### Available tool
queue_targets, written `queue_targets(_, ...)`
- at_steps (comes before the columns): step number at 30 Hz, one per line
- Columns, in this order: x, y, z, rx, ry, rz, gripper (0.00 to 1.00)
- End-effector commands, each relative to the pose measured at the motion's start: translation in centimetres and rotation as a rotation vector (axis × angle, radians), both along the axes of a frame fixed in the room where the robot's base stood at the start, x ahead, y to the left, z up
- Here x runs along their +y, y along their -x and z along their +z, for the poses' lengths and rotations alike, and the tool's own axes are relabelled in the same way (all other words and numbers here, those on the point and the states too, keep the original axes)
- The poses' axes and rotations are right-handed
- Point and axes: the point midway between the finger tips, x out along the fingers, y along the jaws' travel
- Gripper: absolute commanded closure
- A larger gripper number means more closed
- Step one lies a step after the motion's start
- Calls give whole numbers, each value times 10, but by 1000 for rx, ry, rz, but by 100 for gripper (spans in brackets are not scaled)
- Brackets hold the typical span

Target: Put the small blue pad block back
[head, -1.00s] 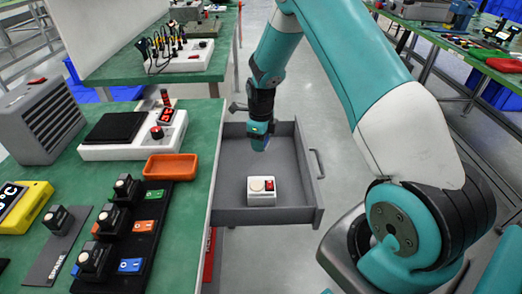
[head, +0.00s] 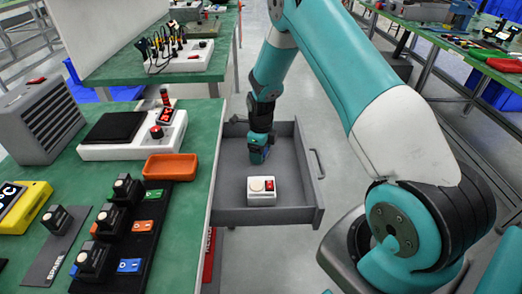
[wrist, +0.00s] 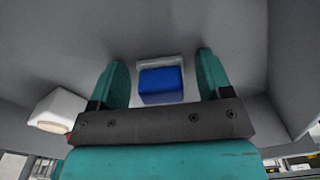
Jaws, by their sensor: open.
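The small blue pad block (wrist: 162,82) shows in the wrist view, between my two teal fingertips as seen from there. It sits at a pale grey holder or recess (wrist: 157,62) on the grey drawer floor. My gripper (wrist: 162,70) is open, with a gap on both sides of the block. I cannot tell whether the fingertips reach down beside it. In the head view my gripper (head: 257,157) points down inside the open drawer (head: 228,214), and the block cannot be made out there.
A white box (head: 261,199) with a round pale pad and a red switch stands in the drawer, nearer the front; it also shows in the wrist view (wrist: 62,107). Drawer walls surround my gripper. The green bench (head: 190,215) left of it holds an orange tray (head: 171,167) and switch modules.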

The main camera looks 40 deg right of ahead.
Motion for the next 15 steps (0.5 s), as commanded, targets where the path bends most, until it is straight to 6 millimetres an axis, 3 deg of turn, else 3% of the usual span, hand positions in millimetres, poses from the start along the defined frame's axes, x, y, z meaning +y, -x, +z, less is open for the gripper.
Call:
queue_targets(5,0,-1,15,-3,1,0,28)
queue_targets(15,0,-1,88,-4,1,0,28)
